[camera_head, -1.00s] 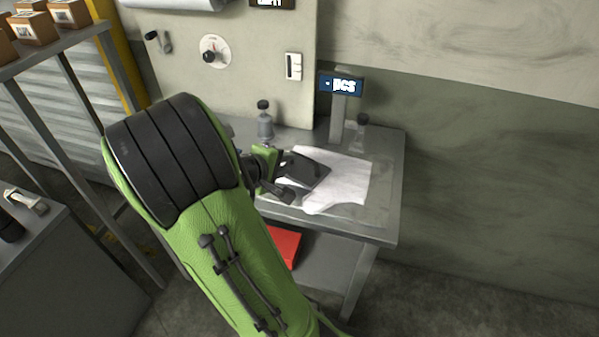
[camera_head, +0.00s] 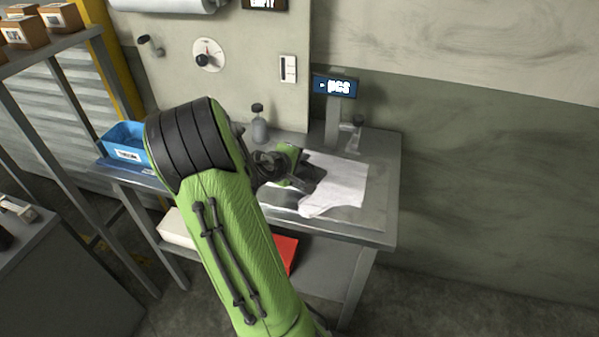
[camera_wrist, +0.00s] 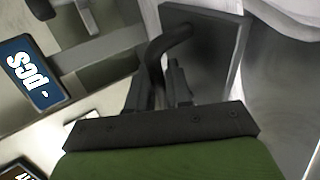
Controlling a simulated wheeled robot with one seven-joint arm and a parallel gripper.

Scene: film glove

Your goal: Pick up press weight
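The press weight (camera_wrist: 205,65) is a dark flat plate with a curved bar handle. In the head view, the press weight (camera_head: 314,171) shows at the left part of a white cloth (camera_head: 343,183), partly hidden by my gripper (camera_head: 292,170). In the wrist view, the fingers of my gripper (camera_wrist: 162,85) are close together with the lower end of the handle between them, so it looks shut on the handle. The cloth also shows at the right of the wrist view (camera_wrist: 280,50). I cannot tell whether the plate is clear of the cloth.
A display post (camera_head: 333,120) reading "pcs" stands behind the cloth on the grey table (camera_head: 375,215). A small bottle (camera_head: 259,127) stands behind my gripper. A blue bin (camera_head: 125,143) is at the left. A red object (camera_head: 287,252) is below the tabletop.

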